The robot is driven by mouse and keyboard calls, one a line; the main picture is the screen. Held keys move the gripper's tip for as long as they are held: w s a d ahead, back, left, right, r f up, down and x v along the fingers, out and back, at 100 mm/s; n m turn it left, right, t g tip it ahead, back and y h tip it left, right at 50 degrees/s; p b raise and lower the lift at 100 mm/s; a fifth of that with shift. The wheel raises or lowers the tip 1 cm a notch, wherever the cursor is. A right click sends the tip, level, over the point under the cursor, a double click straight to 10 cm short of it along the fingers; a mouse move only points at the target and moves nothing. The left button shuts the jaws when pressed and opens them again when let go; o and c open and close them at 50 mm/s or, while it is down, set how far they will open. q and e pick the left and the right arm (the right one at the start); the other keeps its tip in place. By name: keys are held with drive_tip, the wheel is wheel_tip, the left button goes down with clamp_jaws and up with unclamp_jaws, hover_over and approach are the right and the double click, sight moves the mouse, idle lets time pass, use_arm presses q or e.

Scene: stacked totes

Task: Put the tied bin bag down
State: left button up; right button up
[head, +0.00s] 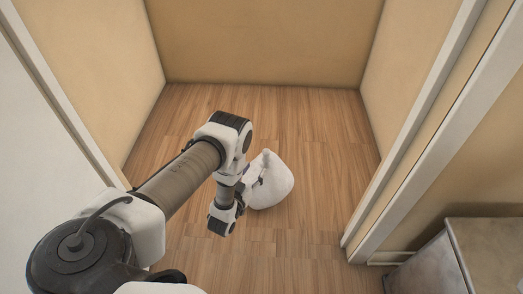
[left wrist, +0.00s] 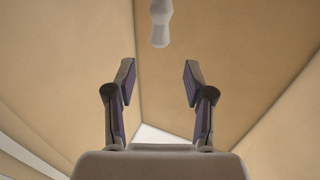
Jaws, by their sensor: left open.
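The tied bin bag (head: 273,187) is white and rounded, and appears to rest on the wood floor in the alcove, its narrow tied neck pointing up. My left gripper (head: 257,179) is at the left side of the bag in the head view and hides part of it. In the left wrist view, my left gripper (left wrist: 158,75) has its two fingers spread with nothing between them. A pale narrow piece, apparently the bag's neck (left wrist: 160,22), shows beyond the fingertips at the top, apart from them. My right gripper is not in view.
Beige walls close the alcove at the back (head: 265,40) and both sides. White door frames stand at left and right (head: 410,125). A grey-topped cabinet (head: 485,250) is at the lower right. The wood floor (head: 325,130) around the bag is clear.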

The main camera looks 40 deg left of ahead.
use_arm(q)
drive_tip(key=s+d+f+g+h, duration=0.2)
drive_tip(key=s+d+f+g, duration=0.2)
drive_tip(key=s+d+g, duration=0.45)
drive_tip(key=s+d+r+g, duration=0.1)
drive_tip(key=s+g, duration=0.2)
drive_tip(key=s, duration=0.3)
drive_tip(key=s+d+r+m+g, duration=0.1)
drive_tip(key=s+r+g, duration=0.1)
drive_tip(key=s, duration=0.4)
drive_tip(key=s+d+r+g, duration=0.1)
drive_tip(key=s+d+g, duration=0.1)
drive_tip(key=s+g, duration=0.2)
drive_tip(key=s, duration=0.3)
drive_tip(key=shift+r+h, duration=0.25)
drive_tip(key=shift+h, duration=0.15)
drive_tip(key=shift+c, duration=0.3)
